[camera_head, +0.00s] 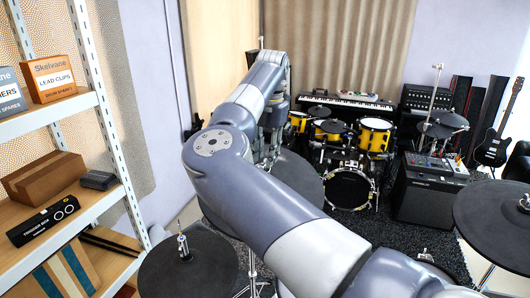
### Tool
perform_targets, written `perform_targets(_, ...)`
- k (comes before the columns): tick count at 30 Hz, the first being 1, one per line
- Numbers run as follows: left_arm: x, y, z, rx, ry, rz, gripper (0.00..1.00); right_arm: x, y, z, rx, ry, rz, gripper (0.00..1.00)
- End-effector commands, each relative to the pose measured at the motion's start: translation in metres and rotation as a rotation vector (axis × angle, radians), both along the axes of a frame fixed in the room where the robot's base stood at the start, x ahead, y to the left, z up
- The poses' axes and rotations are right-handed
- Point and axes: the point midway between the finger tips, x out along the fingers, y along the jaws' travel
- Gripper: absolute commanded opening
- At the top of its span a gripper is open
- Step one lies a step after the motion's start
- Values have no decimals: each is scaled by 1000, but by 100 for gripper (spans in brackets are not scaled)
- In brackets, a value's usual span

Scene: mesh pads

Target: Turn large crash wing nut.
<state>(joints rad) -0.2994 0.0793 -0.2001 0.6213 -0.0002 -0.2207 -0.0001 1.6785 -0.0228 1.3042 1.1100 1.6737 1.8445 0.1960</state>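Several dark round mesh cymbal pads stand around me, and I cannot tell which is the large crash. One pad (298,178) lies behind my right arm, partly covered by it; its centre and any wing nut there are hidden. A second pad (205,272) at the lower left has a stand top with a small metal fitting (183,246) above its centre. A third pad (485,215) is at the right edge, with a small fitting (525,202). My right gripper (268,157) is small and dark, low by the middle pad's far left side; contact and finger opening are unclear. My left gripper is out of view.
A shelf (60,112) with boxes stands close on the left. A yellow drum kit (350,160), a keyboard (345,101), an amplifier (425,195) and a guitar (492,150) are farther back. My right arm crosses the middle of the view.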

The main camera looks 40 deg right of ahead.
Motion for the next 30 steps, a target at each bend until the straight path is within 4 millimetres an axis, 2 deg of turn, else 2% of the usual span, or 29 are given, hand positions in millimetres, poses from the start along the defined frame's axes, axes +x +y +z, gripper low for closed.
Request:
perform_targets(5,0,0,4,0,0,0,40,0,0,-10,1,0,-1,28)
perform_targets(12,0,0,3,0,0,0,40,0,0,-12,0,0,-1,28)
perform_targets(13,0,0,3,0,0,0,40,0,0,-12,0,0,-1,25)
perform_targets(16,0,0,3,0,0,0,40,0,0,-11,0,0,-1,3)
perform_targets(17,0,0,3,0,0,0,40,0,0,-11,0,0,-1,0)
perform_targets(30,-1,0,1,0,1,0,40,0,0,-11,4,-3,-36,0)
